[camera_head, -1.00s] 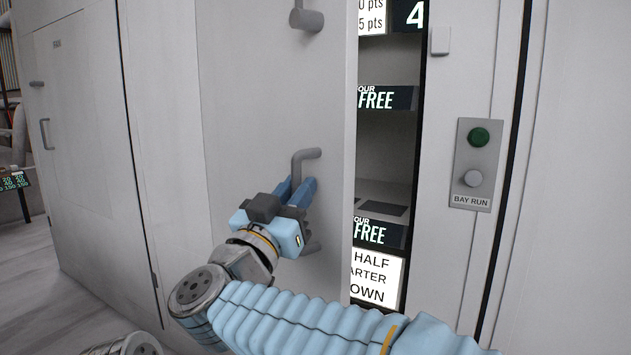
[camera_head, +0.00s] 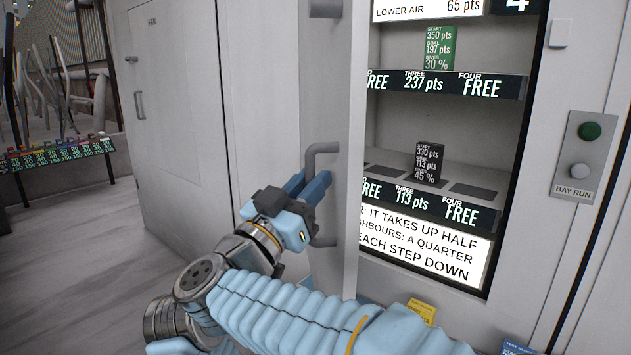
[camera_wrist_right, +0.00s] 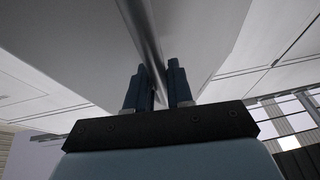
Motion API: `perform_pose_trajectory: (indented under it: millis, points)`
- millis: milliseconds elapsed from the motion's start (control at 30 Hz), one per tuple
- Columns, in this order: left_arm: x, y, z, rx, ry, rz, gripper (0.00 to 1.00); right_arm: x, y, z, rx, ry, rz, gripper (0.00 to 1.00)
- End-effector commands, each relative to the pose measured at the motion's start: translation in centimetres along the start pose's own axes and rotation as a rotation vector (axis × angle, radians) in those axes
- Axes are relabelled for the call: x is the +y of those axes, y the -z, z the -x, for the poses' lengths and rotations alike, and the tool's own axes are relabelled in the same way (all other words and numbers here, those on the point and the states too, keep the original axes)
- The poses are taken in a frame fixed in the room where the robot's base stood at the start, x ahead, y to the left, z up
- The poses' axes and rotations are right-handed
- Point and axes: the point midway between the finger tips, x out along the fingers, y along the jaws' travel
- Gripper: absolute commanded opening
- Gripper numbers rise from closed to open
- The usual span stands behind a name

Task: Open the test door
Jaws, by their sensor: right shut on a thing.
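The test door is a pale grey panel (camera_head: 345,80) that stands swung well open, seen nearly edge-on in the head view. Its grey bar handle (camera_head: 308,165) is on the door's face. My right gripper (camera_head: 312,187) is shut on this handle, with its blue fingers around the bar. In the right wrist view the handle bar (camera_wrist_right: 146,45) runs between the two blue fingers (camera_wrist_right: 160,85). Part of the handle is hidden behind the fingers. My left gripper is not in view.
Behind the door is a bay with shelves (camera_head: 440,130) and lit signs (camera_head: 425,240). A panel labelled BAY RUN (camera_head: 583,155) with a green button is on the right frame. Another closed cabinet door (camera_head: 160,100) is at left. Grey floor is clear at lower left.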

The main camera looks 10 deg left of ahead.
Motion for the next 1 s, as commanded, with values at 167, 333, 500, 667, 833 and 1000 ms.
perform_pose_trajectory:
  millis: [167, 333, 500, 667, 833, 1000]
  points:
    - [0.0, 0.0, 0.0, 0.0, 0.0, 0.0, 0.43, 0.0, 0.0, -0.1, 0.002, 0.0, -0.001, 0.0]
    - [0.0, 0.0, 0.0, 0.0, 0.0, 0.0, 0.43, 0.0, 0.0, -0.1, 0.001, 0.0, -0.001, 0.42]
    - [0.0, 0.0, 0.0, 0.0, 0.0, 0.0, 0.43, 0.0, 0.0, -0.1, 0.001, -0.001, 0.0, 0.42]
    - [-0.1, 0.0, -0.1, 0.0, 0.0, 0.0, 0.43, 0.0, 0.0, 0.4, 0.001, 0.001, -0.001, 0.42]
    - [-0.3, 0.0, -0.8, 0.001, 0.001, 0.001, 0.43, -0.1, -0.2, 3.2, 0.001, 0.004, -0.001, 0.42]
    - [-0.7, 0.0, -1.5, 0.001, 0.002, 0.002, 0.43, -0.1, -0.2, 7.5, 0.002, 0.004, -0.001, 0.42]
